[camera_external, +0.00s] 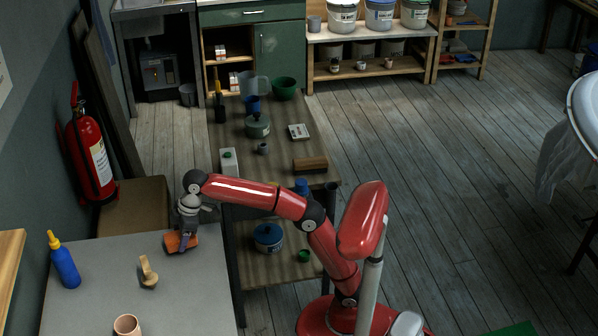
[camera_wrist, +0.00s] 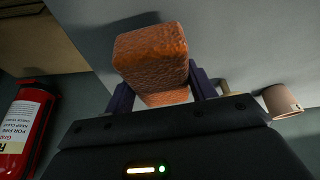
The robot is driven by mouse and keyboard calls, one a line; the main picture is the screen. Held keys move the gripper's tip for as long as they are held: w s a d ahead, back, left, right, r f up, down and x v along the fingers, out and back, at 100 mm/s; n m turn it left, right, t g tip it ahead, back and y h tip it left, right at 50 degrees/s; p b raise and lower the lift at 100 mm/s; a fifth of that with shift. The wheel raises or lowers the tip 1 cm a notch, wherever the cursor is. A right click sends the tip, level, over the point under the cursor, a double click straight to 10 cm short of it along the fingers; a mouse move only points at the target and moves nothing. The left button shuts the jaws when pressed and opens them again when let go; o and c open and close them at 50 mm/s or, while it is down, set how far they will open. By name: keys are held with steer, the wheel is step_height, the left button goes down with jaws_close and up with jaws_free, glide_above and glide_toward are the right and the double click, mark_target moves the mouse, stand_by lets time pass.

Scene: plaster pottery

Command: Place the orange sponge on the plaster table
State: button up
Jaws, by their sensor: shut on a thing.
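The orange sponge (camera_external: 174,243) is between the fingers of my gripper (camera_external: 184,240), at the far edge of the grey-topped table (camera_external: 190,295). In the wrist view the rough orange block (camera_wrist: 150,52) is clamped between both dark fingers of my gripper (camera_wrist: 158,82). I cannot tell whether the sponge touches the grey top or is just above it. A long wooden table (camera_external: 285,150) stands beyond to the right, with pots on it and a lower shelf. Neither table carries a label that shows which is the plaster table.
On the grey top are a blue bottle (camera_external: 65,265), a small wooden tool (camera_external: 149,272) and a pinkish cup (camera_external: 127,326). The wooden table holds a green bowl (camera_external: 285,88), a lidded pot (camera_external: 257,126) and a brown block (camera_external: 310,164). A fire extinguisher (camera_external: 92,155) hangs at left.

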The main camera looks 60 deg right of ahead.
steer(key=shift+f, duration=0.9)
steer(key=shift+f, duration=0.15)
steer(key=shift+f, duration=0.4)
steer(key=o, duration=1)
steer(key=shift+r, duration=0.1)
steer(key=shift+c, duration=0.2)
steer(key=shift+r, duration=0.15)
steer(key=p+v, duration=0.2)
steer(key=v, duration=0.5)
steer(key=shift+w+r, duration=0.15)
steer(key=shift+r, duration=0.05)
steer(key=shift+d+r, duration=0.15)
steer(key=shift+r, duration=0.15)
